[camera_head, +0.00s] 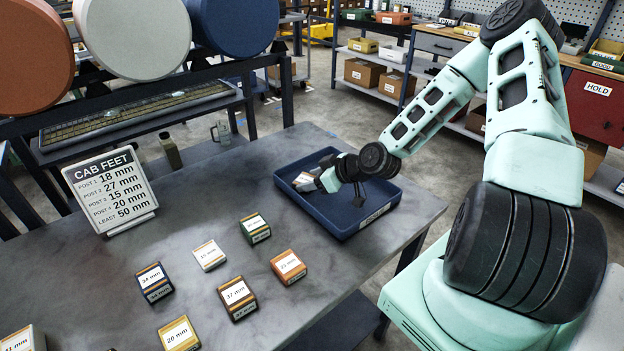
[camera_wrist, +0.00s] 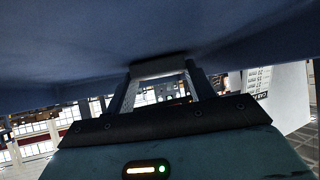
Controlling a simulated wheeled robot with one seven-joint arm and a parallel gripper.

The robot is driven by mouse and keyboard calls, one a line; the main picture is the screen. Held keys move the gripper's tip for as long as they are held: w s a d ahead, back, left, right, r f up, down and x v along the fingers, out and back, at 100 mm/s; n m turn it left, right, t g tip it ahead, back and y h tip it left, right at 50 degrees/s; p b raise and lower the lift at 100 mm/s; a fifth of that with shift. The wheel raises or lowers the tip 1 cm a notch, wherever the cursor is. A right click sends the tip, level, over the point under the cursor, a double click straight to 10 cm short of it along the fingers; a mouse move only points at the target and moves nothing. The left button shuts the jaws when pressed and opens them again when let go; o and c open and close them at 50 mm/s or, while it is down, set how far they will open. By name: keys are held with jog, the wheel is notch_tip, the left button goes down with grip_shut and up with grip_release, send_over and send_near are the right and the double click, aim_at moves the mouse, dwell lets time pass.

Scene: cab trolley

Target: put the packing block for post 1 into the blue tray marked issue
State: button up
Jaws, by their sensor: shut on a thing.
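The blue tray (camera_head: 330,215) stands at the right end of the grey table, with a white label on its front wall too small to read surely. My gripper (camera_head: 316,181) reaches down into it, shut on a small block (camera_head: 304,179) with a pale top. The block lies at the tray's left inside; whether it touches the floor I cannot tell. In the wrist view, the block (camera_wrist: 158,68) is between the fingers, against the blue tray surface (camera_wrist: 80,55). Its mark is unreadable. The sign (camera_head: 110,190) reads CAB FEET, post 1: 18 mm.
Several marked blocks stand on the table: 34 mm (camera_head: 154,282), 15 mm (camera_head: 209,255), a green one (camera_head: 255,228), 21 mm (camera_head: 288,267), 37 mm (camera_head: 238,298) and 20 mm (camera_head: 179,333). A dark bottle (camera_head: 170,151) and a glass mug (camera_head: 221,134) are behind.

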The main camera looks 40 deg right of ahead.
jog(key=shift+f, duration=0.1)
jog(key=o, duration=1)
